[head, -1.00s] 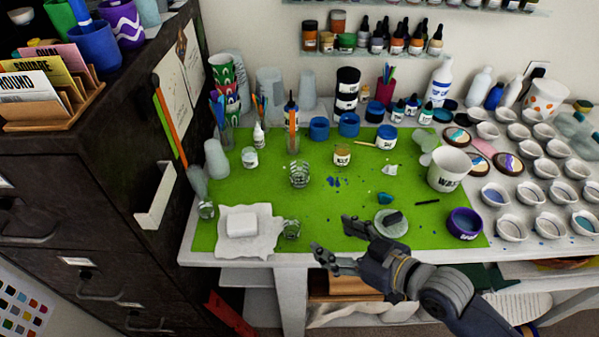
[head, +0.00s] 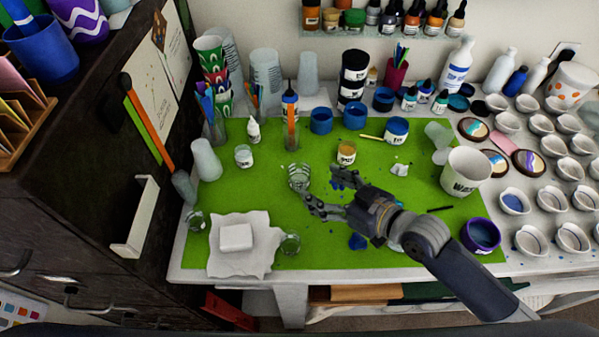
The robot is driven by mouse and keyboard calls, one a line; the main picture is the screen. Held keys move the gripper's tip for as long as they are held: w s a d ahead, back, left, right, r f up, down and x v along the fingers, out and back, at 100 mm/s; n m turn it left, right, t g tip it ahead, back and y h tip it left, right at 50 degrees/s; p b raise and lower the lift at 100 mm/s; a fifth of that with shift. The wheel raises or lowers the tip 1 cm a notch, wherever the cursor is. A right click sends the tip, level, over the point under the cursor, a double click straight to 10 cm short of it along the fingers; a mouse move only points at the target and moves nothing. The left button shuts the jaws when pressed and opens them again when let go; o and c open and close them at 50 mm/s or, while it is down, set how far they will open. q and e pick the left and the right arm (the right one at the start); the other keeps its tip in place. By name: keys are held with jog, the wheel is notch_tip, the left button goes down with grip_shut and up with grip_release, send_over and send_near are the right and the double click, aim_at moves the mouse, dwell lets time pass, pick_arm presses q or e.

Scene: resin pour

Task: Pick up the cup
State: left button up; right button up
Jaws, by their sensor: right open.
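A small clear cup (head: 299,176) stands on the green mat (head: 230,186), near its middle. My right gripper (head: 319,188) comes in from the lower right over the mat. Its fingers are apart and empty, pointing left at the clear cup. The tips are just right of the cup; I cannot tell whether one touches it. Other cups are in view: a frosted cup (head: 206,160) at the left, a white labelled cup (head: 466,171) at the right and a purple cup (head: 481,236) at the front right. My left gripper is out of view.
A jar with an orange stick (head: 291,132) stands behind the clear cup, and a small yellowish jar (head: 346,153) behind right. A white block (head: 236,237) lies on paper at front left. Small white dishes (head: 530,240) fill the right side. A dark cabinet borders the left.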

aim_at(308, 178)
jog(key=shift+x, duration=0.9)
jog(key=shift+w+a+f, duration=0.1)
jog(key=shift+w+a, duration=0.1)
jog(key=shift+w, duration=0.05)
jog(key=p+x, duration=0.2)
jog(key=x, duration=0.2)
jog(key=shift+w, duration=0.25)
jog(key=shift+w+a+f, duration=0.2)
jog(key=shift+w, duration=0.05)
jog(key=shift+c, duration=1.4)
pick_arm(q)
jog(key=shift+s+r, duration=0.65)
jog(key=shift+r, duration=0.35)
pick_arm(e)
jog(key=c, duration=0.8)
